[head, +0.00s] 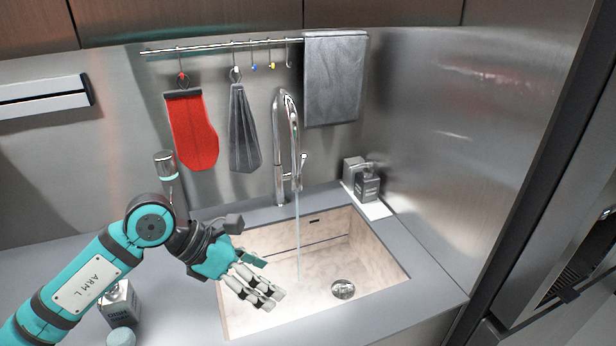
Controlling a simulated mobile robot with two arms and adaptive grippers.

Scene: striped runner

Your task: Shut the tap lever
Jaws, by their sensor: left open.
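The chrome tap (281,150) stands at the back edge of the sink, with a tall curved neck. Its small lever (303,161) sticks up on the right side of the tap body. A thin stream of water (297,235) runs from the spout into the sink. My left gripper (272,283) is open and empty over the left part of the sink, in front of, left of and below the lever, and apart from the tap. My right gripper is not in view.
The pale stone sink (375,290) has a round drain (343,289). A soap bottle (121,303) stands beside my left arm. A red mitt (192,130), grey cloth (243,130) and grey towel (335,80) hang from a rail behind.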

